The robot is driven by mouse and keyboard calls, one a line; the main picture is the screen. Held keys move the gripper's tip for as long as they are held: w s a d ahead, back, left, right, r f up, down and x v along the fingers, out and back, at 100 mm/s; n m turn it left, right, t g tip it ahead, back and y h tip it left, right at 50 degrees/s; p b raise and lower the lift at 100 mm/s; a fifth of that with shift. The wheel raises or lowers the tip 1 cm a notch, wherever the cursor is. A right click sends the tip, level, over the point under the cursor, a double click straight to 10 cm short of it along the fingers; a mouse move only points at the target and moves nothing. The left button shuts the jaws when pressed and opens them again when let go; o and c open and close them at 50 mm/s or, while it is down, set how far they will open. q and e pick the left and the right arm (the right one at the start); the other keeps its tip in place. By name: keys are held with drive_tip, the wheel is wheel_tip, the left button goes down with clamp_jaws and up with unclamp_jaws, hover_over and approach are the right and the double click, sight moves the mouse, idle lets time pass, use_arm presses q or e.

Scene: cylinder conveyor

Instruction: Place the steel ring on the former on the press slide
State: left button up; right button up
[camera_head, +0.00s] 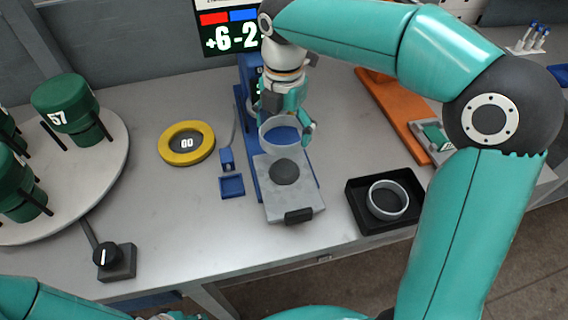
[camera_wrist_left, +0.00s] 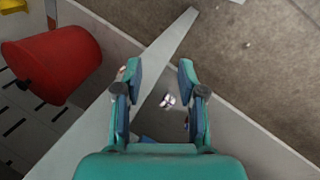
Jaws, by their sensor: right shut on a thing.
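My right gripper (camera_head: 286,126) comes down from above and is shut on a pale steel ring (camera_head: 281,149). It holds the ring above the back part of the press slide (camera_head: 279,207), with blue showing through the opening. The former (camera_head: 285,172), a dark grey round block, stands on the slide, just in front of and below the ring in the picture. Ring and former look apart. A second steel ring (camera_head: 403,205) lies in a black tray (camera_head: 359,210) to the right. My left gripper (camera_wrist_left: 160,82) is open and empty in the left wrist view, away from the press.
A blue press frame (camera_head: 247,135) rises behind the slide. A yellow-rimmed round pad (camera_head: 172,157) and a small blue tray (camera_head: 232,186) lie to its left. A turntable (camera_head: 105,185) with green cylinders (camera_head: 68,103) is far left. A knob box (camera_head: 118,262) sits at the front edge.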

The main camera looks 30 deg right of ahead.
sight(284, 167)
wheel_tip(284, 167, down, 11)
drive_tip(key=shift+f+b, duration=0.15)
drive_tip(key=shift+b, duration=0.15)
drive_tip(key=o, duration=0.8)
drive_tip(key=shift+f, duration=0.15)
drive_tip(key=shift+o, duration=0.6)
drive_tip(key=shift+r, duration=0.4)
wheel_tip(284, 167, up, 12)
drive_tip(key=p, duration=0.1)
drive_tip(key=shift+f, duration=0.2)
